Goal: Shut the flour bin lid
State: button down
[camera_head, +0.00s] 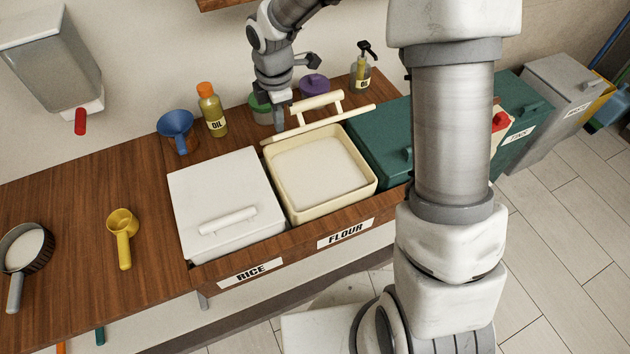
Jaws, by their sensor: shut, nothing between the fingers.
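The flour bin (374,183) is a cream square tub set in the wooden counter, filled with white flour (318,170) and labelled FLOUR (345,233). Its cream lid (335,119) is open, raised at the bin's back edge and seen nearly edge-on. The lid's bar handle (317,103) shows behind that edge, facing the wall. My gripper (279,125) is shut and empty, pointing down behind the left part of the lid, left of the handle. Its fingertips are close to the lid; I cannot tell whether they touch it.
The white rice bin lid (215,190) is closed on the left. A green bin (375,140) is on the right, partly hidden by my arm.

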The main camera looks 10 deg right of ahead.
aim_at(286, 135)
jog(key=shift+s+d+f+b, duration=0.25)
jog(key=shift+s+f+b, duration=0.2)
jog(key=shift+s+f, duration=0.25)
jog(key=shift+s+d+f+b, duration=0.2)
jog(key=shift+s+f+b, duration=0.2)
jog(key=shift+s+f, duration=0.3)
jog(key=shift+s+r, duration=0.1)
jog(key=shift+s+d+r+p, duration=0.2)
jog(key=shift+s+r+p, duration=0.45)
jog(key=shift+r+p, duration=0.3)
jog(key=shift+s+d+r+p, duration=0.2)
jog(key=shift+s+r+p, duration=0.45)
jog(key=shift+s+d+r+p, duration=0.15)
jog(key=shift+s+r+p, duration=0.45)
jog(key=shift+s, duration=0.05)
